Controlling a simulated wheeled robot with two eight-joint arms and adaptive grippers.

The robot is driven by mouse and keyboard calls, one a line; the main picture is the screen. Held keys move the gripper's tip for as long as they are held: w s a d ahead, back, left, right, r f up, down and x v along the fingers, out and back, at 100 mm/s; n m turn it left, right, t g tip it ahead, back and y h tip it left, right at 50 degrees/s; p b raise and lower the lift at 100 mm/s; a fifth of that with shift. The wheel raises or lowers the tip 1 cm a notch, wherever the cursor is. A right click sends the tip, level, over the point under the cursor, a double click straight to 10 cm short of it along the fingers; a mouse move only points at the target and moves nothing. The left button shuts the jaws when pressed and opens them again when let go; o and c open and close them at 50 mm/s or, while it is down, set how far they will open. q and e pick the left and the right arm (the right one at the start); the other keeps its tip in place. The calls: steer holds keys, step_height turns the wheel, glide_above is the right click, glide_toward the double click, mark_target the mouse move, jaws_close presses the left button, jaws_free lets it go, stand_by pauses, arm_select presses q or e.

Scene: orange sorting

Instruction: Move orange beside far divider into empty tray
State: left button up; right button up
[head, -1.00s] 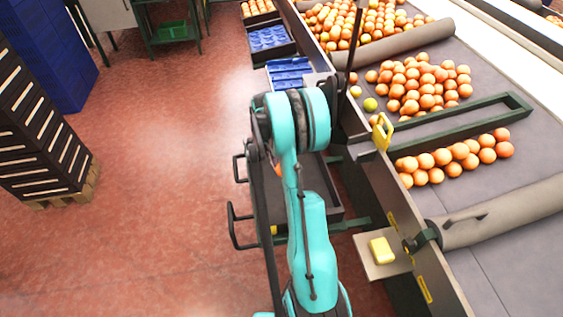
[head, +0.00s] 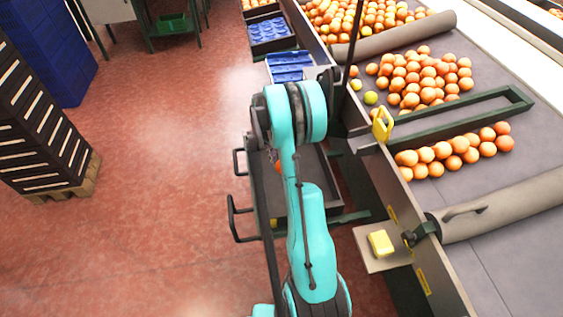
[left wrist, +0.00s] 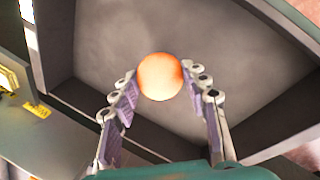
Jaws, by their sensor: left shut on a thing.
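In the left wrist view my left gripper (left wrist: 158,74) is shut on an orange (left wrist: 160,78), with one finger on each side of it. Behind the orange is the bare grey floor of a dark-walled tray (left wrist: 215,40); no other fruit shows in it. In the head view this tray (head: 328,190) stands beside the conveyor, partly behind my teal left arm. A small bit of the held orange (head: 278,166) shows at the arm's left edge; the gripper is hidden there. How high the orange is above the tray floor I cannot tell. My right gripper is in neither view.
The belt carries orange heaps (head: 425,80), a green divider frame (head: 465,122) and brown rolled dividers (head: 405,38) (head: 505,212). A yellow block (head: 380,243) sits on a side plate. Blue-lined trays (head: 290,64) stand farther back. Red floor is open at left.

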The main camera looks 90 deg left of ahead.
arm_select(q)
steer(key=shift+f, duration=1.9)
stand_by(0.7)
stand_by(0.3)
steer(key=o, duration=1.7)
steer(key=shift+o, duration=0.2)
steer(key=shift+r, duration=0.15)
steer(key=shift+p+v, duration=1.55)
steer(key=shift+v, duration=0.85)
steer(key=shift+r+p, duration=2.15)
steer(key=shift+r, duration=1.35)
